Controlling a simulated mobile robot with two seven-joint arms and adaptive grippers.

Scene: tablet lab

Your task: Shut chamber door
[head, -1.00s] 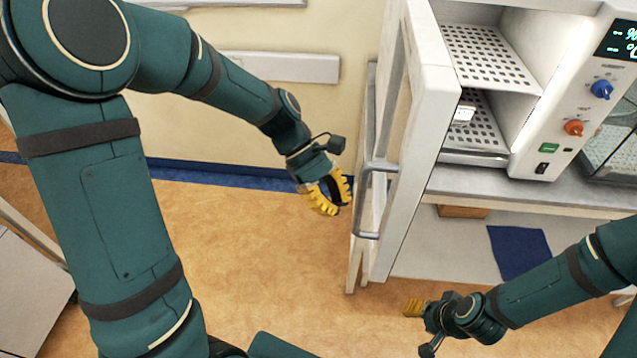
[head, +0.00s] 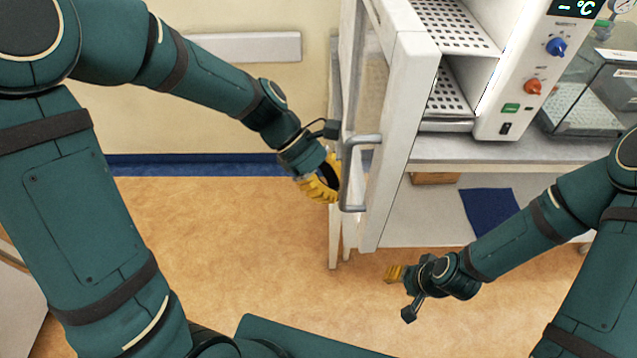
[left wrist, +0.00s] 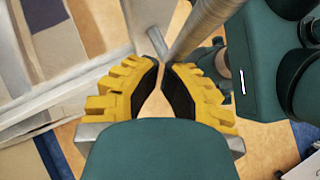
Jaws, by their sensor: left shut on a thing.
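The chamber's white door (head: 405,105) stands open, swung out toward me, with the inside of the chamber (head: 492,85) showing to its right. A grey bar handle (head: 364,140) sticks out from the door's left face. My left gripper (head: 334,174), with yellow ribbed fingers, is at the handle's upright bar and shut on it. In the left wrist view the fingertips (left wrist: 165,66) come close together at the grey handle bar (left wrist: 203,27). My right gripper (head: 394,273) is low, right of the door's bottom, empty and seen edge-on; its finger gap is hidden.
The chamber holds perforated shelves (head: 452,25) and has a blue knob (head: 556,46) and a red knob (head: 533,87) on its front. It stands on a grey bench (head: 470,150). A glass-sided box (head: 600,95) is to its right. The floor (head: 200,240) left of the door is clear.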

